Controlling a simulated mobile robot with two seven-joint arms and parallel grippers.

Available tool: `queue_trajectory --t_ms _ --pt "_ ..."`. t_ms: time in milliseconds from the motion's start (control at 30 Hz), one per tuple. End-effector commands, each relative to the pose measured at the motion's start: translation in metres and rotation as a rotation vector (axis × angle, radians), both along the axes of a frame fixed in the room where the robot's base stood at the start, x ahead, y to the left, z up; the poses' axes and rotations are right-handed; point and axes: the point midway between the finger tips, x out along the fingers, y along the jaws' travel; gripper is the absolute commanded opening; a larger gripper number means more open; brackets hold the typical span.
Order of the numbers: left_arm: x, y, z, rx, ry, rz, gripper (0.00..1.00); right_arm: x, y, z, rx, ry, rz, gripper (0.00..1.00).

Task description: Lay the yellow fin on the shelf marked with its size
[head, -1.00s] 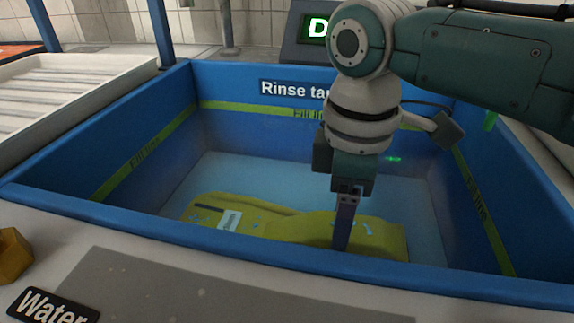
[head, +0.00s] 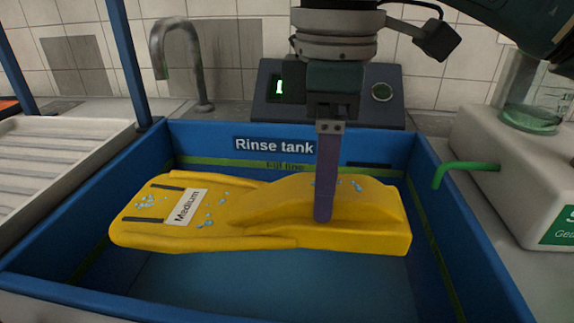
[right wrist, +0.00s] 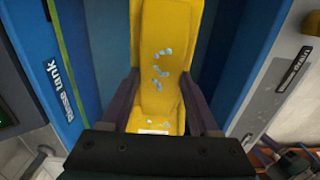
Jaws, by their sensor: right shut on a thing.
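The yellow fin (head: 255,215) is held level above the blue rinse tank (head: 60,262). It carries a white label reading "Medium" (head: 186,207) and blue-white spots on its top. My right gripper (head: 324,218) is shut across the fin's thicker right part, coming down from above. In the right wrist view the fin (right wrist: 160,65) runs between the two dark fingers (right wrist: 160,108). My left gripper is not in view. No shelf shows in these frames.
A tap (head: 185,60) and a dark panel with a green display (head: 279,87) stand behind the tank. A white ribbed tray (head: 55,150) lies at the left. A white box (head: 525,170) with a green spout and a glass beaker (head: 535,95) is at the right.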

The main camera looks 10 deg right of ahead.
Motion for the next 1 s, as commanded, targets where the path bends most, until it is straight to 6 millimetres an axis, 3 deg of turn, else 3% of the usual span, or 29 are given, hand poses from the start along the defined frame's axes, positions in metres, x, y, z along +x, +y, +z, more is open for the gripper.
queue_trajectory --t_ms 33,267,633,833,1000 --pt "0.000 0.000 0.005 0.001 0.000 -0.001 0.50 0.001 0.001 0.015 0.003 -0.005 0.002 0.00" --pt "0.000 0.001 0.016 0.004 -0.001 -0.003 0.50 0.000 0.001 0.047 0.002 -0.003 0.001 0.00" --pt "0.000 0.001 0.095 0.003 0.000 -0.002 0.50 0.000 0.001 0.128 0.003 -0.002 0.001 0.00" --pt "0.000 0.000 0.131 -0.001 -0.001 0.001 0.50 0.004 -0.021 0.198 -0.002 -0.010 -0.310 0.00" --pt "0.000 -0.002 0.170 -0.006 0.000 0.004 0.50 -0.010 -0.042 0.262 0.000 -0.010 -0.620 0.00"
